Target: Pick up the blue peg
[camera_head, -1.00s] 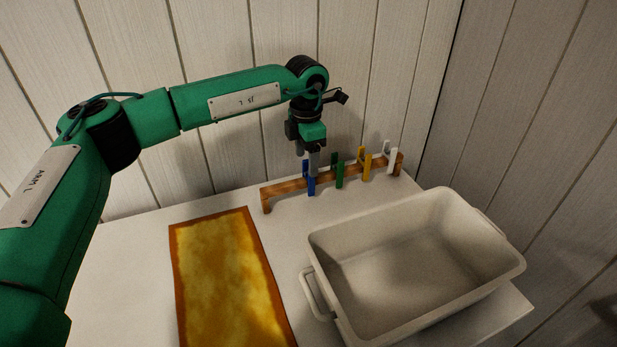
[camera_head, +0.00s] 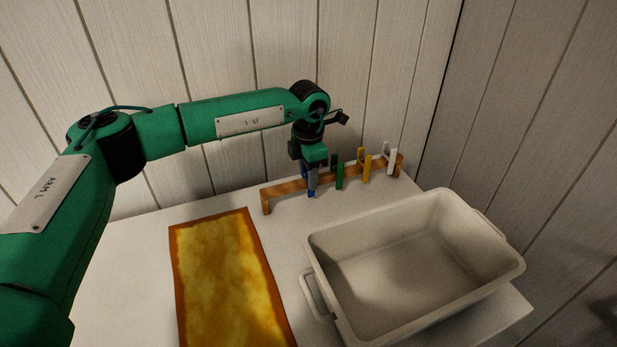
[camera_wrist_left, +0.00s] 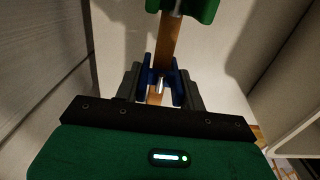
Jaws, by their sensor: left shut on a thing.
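The blue peg (camera_head: 311,193) sits over the wooden rail (camera_head: 283,189), at the rail's left part. My left gripper (camera_head: 311,183) points down over it and is shut on it; the fingers hide most of the peg in the head view. In the left wrist view the blue peg (camera_wrist_left: 159,84) straddles the rail between the two grey fingers (camera_wrist_left: 160,90). The peg appears still on the rail. My right gripper is not in view.
Green (camera_head: 339,175), yellow (camera_head: 366,168) and white (camera_head: 391,161) pegs hang along the rail to the right. A large cream bin (camera_head: 322,245) stands in front at right. A yellow-brown mat (camera_head: 222,270) lies at left on the white table (camera_head: 120,270).

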